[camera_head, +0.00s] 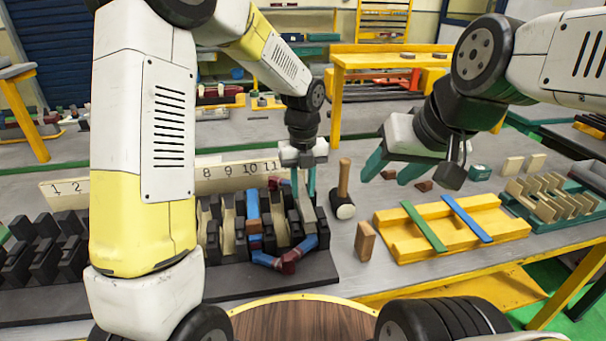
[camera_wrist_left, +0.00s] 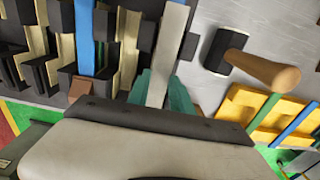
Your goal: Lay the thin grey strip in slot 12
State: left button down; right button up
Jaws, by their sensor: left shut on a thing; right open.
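My left gripper (camera_head: 303,192) points down over the right end of the slotted dark stator row (camera_head: 322,268). Its teal fingers are shut on the thin grey strip (camera_wrist_left: 168,55), which runs lengthwise out from between them in the left wrist view. The number board (camera_head: 228,178) behind the row shows 8 to 11 beside the gripper; no 12 can be read, and I cannot tell whether the strip is inside a slot. My right gripper (camera_head: 393,172) is open and empty above the table.
A mallet (camera_head: 343,190) stands just right of the row, with a wooden block (camera_head: 365,241) in front. A yellow rack (camera_head: 405,246) carries a green strip (camera_head: 424,226) and a blue strip (camera_head: 467,218). Cream pieces sit in a green tray (camera_head: 560,222) at far right. Blue and red coils fill part of the row.

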aim_at(303, 195)
pick_arm(q)
jog(key=shift+f, duration=0.35)
dwell(0.6)
jog(key=shift+f, duration=0.7)
jog(key=shift+f, duration=0.5)
dwell(0.7)
jog(key=c, duration=1.1)
grip_release()
jog(key=shift+o, duration=0.2)
jog(key=shift+r, duration=0.1)
jog(key=shift+r, duration=0.7)
